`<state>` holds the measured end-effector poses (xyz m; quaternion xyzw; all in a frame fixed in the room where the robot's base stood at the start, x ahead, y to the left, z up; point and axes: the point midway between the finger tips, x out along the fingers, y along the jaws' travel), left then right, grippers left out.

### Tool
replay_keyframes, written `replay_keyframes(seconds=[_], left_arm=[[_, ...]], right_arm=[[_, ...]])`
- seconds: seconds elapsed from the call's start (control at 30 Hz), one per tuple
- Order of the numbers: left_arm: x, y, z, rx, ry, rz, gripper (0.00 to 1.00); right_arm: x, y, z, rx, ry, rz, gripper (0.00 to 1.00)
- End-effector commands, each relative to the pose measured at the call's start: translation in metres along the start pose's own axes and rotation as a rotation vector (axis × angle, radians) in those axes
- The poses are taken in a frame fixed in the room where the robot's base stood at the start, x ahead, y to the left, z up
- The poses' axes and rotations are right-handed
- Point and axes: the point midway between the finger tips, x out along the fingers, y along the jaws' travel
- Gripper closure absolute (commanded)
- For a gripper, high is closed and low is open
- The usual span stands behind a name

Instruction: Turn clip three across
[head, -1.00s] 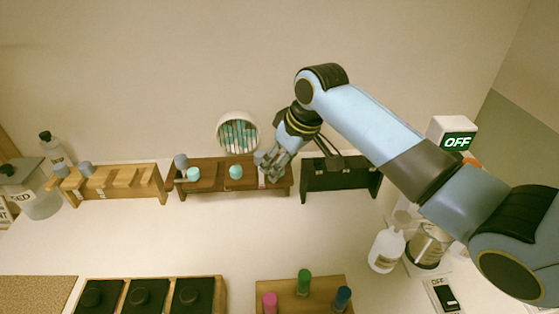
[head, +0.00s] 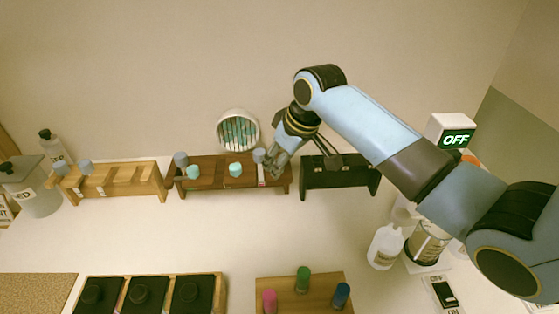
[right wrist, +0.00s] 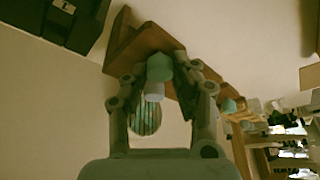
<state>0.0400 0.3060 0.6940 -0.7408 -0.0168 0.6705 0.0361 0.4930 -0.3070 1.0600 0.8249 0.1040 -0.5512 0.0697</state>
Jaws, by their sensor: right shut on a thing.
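The dark brown rack (head: 215,183) stands near the wall and bears small bottles. Two teal caps (head: 235,170) show along it, with a grey-capped bottle (head: 180,159) at its left end. Another grey-capped bottle (head: 259,156), with a pale strip below it, is towards the right end. My right gripper (head: 271,162) is there, shut on this right-hand grey-capped bottle. In the right wrist view a pale grey cap (right wrist: 155,91) shows between the fingers, just below a teal cap (right wrist: 160,67). The exact contact is hard to see. My left gripper is not in view.
A light wood rack (head: 125,181) stands left and a black rack (head: 340,184) right. A round holder (head: 238,131) with teal sticks is behind. A board with coloured pegs (head: 323,293) and black panels (head: 148,294) lie in front. The table between is clear.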

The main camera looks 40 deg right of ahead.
Motion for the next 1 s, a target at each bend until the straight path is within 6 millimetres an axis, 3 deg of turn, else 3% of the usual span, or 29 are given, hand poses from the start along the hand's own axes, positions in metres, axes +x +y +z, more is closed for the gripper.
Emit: replay_keyframes(seconds=[0.37,1.0], left_arm=[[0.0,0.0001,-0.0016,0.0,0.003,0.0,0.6],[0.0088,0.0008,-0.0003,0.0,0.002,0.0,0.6]], right_arm=[[-0.0003,0.0022,-0.0008,-0.185,0.0,-0.076,1.0],[0.0015,0.0038,-0.0023,-0.742,0.003,-0.308,1.0]])
